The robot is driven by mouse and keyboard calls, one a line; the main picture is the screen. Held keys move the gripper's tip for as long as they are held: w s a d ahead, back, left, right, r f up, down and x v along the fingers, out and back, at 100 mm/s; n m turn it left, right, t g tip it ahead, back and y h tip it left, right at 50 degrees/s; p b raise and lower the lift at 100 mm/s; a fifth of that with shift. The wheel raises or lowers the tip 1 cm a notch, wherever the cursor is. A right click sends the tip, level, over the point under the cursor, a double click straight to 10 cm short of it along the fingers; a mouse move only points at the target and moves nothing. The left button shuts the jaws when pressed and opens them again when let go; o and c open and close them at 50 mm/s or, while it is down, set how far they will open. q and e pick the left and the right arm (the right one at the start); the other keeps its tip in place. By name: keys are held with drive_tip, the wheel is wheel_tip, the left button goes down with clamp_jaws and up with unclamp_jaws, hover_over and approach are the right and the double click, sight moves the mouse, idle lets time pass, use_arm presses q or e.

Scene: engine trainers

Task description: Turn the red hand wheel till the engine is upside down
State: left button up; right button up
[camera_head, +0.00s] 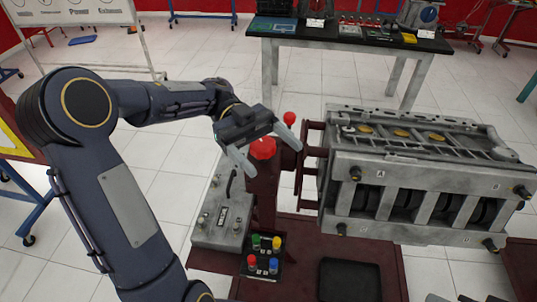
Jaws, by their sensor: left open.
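The grey engine block (425,185) is held at its left end by a dark red frame (311,160). Its long top face with several brass-coloured discs points up, and its side with dark openings faces me. The red hand wheel (263,148) sits on the dark red stand, left of the engine. My left gripper (268,149) is open at the wheel, one finger on its left and one on its right. I cannot tell whether the fingers touch it. A red knob (289,118) shows just behind the right finger. My right gripper is not in view.
A grey box (222,213) stands left of the stand's post. A black tray with small coloured parts (264,257) and an empty black tray (350,280) are on the red base in front. A table with equipment (345,42) stands behind. White tiled floor is clear between.

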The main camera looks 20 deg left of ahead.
use_arm(q)
drive_tip(key=shift+s+d+r, duration=0.15)
drive_tip(key=shift+s+r, duration=0.05)
drive_tip(key=shift+s, duration=0.15)
